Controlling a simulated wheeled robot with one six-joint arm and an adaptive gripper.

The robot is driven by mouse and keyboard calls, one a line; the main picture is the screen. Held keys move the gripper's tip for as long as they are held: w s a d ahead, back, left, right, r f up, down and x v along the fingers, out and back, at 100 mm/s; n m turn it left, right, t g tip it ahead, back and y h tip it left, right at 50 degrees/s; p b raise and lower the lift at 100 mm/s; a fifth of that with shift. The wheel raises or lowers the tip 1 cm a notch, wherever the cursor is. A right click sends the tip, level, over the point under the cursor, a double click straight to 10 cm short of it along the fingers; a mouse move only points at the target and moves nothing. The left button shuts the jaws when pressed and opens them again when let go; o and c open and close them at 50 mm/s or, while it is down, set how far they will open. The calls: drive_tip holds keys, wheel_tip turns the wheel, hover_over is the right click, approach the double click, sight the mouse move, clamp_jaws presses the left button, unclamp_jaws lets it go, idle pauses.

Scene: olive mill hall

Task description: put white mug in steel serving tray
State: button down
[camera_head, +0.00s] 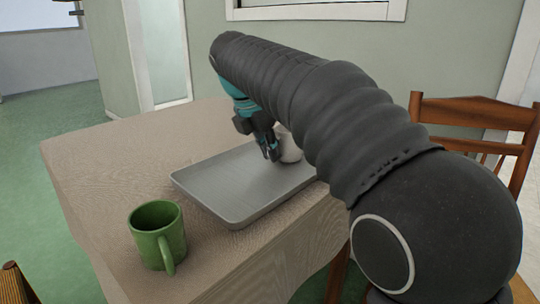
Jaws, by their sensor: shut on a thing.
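The white mug (290,149) is mostly hidden behind my gripper and the dark sleeve of my arm; only a pale rounded part shows. My gripper (272,153) points down and is shut on the mug. Both are over the far right part of the steel serving tray (225,207), a shallow grey rectangular tray lying flat on the table. I cannot tell whether the mug touches the tray floor or hangs just above it. The near and left parts of the tray are empty.
A green mug (157,235) stands upright on the wooden table (105,165), left of the tray's near corner. A wooden chair (475,112) stands at the right, behind my arm. Another chair's corner (14,283) shows at bottom left. The table's left part is clear.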

drive_tip(key=shift+f, duration=0.25)
drive_tip(key=c, duration=1.7)
unclamp_jaws()
drive_tip(key=shift+f, duration=0.1)
drive_tip(key=o, duration=0.5)
drive_tip(key=shift+c, duration=0.2)
drive_tip(key=p+v, duration=0.4)
drive_tip(key=v, duration=0.8)
drive_tip(key=shift+d, duration=0.15)
